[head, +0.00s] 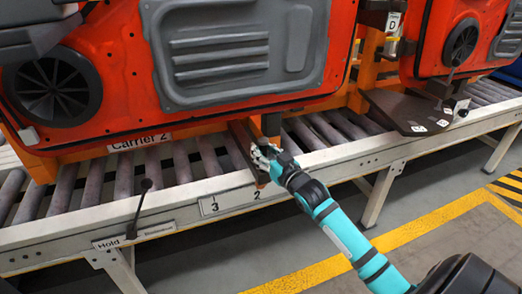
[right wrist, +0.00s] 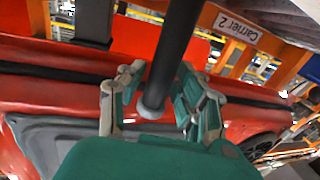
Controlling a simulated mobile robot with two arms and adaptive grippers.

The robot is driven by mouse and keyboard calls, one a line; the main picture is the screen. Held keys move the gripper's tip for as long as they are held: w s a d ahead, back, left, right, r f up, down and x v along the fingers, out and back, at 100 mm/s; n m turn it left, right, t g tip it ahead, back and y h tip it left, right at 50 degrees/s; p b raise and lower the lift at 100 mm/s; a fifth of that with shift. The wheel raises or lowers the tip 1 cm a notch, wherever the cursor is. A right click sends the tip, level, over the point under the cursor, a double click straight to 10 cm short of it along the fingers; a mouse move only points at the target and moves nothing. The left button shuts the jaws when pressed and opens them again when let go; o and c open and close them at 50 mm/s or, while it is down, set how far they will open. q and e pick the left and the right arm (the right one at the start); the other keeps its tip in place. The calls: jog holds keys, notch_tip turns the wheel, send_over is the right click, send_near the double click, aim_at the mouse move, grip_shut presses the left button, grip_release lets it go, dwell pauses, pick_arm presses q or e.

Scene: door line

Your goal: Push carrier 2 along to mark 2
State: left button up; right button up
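Carrier 2 carries a large red door panel (head: 120,60) with a grey insert and stands on the roller conveyor. Its label (head: 139,141) is on the lower orange frame. The number 2 mark (head: 257,195) is on the front rail, right of the number 3 (head: 214,207). A dark brown bar (head: 240,145) at the carrier's right reaches the rail just above the 2. My right gripper (head: 265,157) is at that end. In the right wrist view its fingers (right wrist: 162,80) close in on both sides of a dark round-ended handle (right wrist: 166,50). My left gripper is out of view.
Another carrier with a red door (head: 440,45) and a dark plate (head: 405,112) stands farther right on the rollers. Bare rollers (head: 330,128) lie between. A Hold label (head: 108,243) and a thin black stalk (head: 140,205) are on the front rail at left.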

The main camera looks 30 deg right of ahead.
jog(key=shift+o, duration=0.8)
jog(key=shift+a+r, duration=0.1)
jog(key=shift+w+a, duration=0.15)
jog(key=shift+s+a, duration=0.1)
jog(key=shift+s, duration=0.15)
jog(key=s, duration=1.1)
jog(key=shift+s, duration=0.25)
jog(key=shift+a, duration=0.1)
